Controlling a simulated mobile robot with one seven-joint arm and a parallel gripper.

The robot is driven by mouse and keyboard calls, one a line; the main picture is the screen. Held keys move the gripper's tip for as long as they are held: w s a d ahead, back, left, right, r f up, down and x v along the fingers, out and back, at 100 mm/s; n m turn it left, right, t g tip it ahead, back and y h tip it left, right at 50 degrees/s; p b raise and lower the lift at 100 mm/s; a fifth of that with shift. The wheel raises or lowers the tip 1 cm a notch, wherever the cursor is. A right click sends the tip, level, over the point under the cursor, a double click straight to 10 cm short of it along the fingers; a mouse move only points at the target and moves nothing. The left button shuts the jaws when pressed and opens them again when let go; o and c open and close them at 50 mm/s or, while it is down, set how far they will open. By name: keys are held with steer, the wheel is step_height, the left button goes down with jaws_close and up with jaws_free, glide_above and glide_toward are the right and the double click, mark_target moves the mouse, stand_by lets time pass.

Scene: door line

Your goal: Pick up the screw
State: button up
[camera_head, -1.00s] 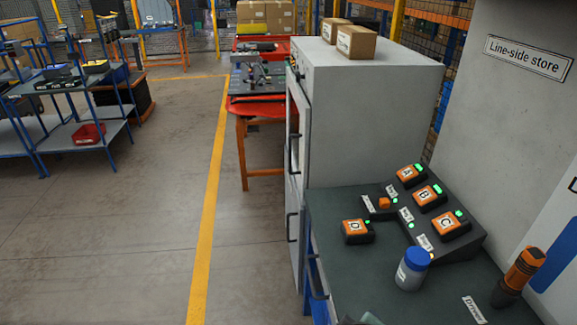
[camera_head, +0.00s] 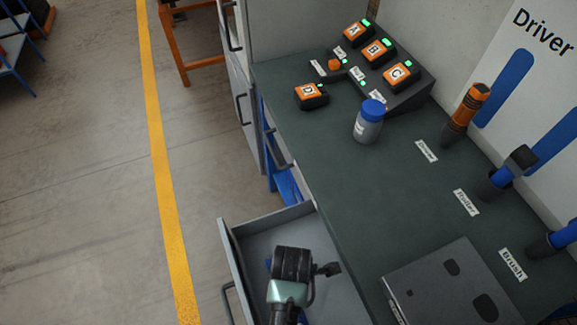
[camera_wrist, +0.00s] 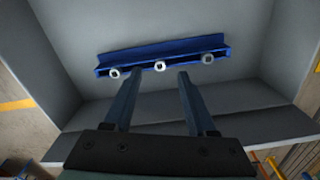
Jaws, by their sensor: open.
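In the wrist view a blue rack (camera_wrist: 165,55) lies in the open drawer (camera_head: 270,235). Three round pale metal ends with dark centres, which look like screw heads, show along its front edge: a left screw (camera_wrist: 115,73), a middle screw (camera_wrist: 160,66) and a right screw (camera_wrist: 208,59). My gripper (camera_wrist: 159,80) is open and empty, its two fingers pointing towards the rack. The middle screw appears between the fingertips in the picture; the remaining distance is hard to judge. In the head view my gripper (camera_head: 291,265) is over the drawer and hides most of the rack.
Open floor lies left.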

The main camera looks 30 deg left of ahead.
step_height(320, 180, down, 5)
steer(key=shift+s+a+r, duration=0.1)
steer(key=shift+s+a, duration=0.05)
steer(key=shift+c, duration=0.4)
jaws_close()
stand_by(1.0)
